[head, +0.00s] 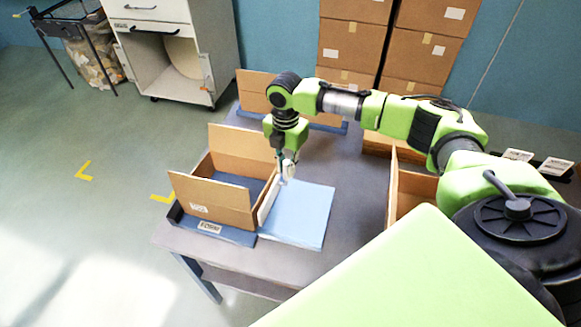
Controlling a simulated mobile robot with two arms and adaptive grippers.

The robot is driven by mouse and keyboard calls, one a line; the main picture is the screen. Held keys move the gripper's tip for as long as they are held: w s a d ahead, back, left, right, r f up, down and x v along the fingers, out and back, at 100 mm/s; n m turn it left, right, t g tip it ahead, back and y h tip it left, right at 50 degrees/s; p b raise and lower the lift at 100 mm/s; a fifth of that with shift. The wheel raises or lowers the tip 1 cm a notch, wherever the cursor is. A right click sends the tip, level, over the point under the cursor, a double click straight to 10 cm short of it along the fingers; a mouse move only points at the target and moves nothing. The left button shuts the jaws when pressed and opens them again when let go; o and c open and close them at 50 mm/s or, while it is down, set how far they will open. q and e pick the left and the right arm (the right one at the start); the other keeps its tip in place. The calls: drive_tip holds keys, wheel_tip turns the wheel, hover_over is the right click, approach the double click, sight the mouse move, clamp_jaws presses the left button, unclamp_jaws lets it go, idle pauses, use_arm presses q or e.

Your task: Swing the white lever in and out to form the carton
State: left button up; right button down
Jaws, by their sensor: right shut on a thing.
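An open brown carton (223,204) stands on a blue base (225,234) at the left front of the grey table, its flaps upright. The white lever (267,208) shows as a narrow white strip along the carton's right side. My left gripper is not in view.
A light blue sheet or plate (303,215) lies right of the carton. Another open carton (260,92) stands behind, and more cardboard (408,190) stands at the right under my arm. A white cabinet (170,50) and stacked boxes (352,45) are at the back.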

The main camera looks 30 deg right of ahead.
sight(278, 176)
drive_tip(key=shift+w+a+n, duration=0.3)
drive_tip(key=shift+w+n, duration=0.1)
drive_tip(key=shift+w, duration=0.2)
drive_tip(key=shift+w+a+n, duration=0.25)
drive_tip(key=shift+w+n, duration=0.15)
drive_tip(key=shift+w, duration=0.15)
drive_tip(key=shift+r, duration=0.2)
drive_tip(key=c, duration=2)
unclamp_jaws()
drive_tip(key=shift+o, duration=0.2)
drive_tip(key=shift+w+a+f, duration=0.1)
drive_tip(key=shift+w+f, duration=0.05)
drive_tip(key=shift+w, duration=0.1)
drive_tip(key=shift+s, duration=0.15)
wheel_tip(278, 176, up, 12)
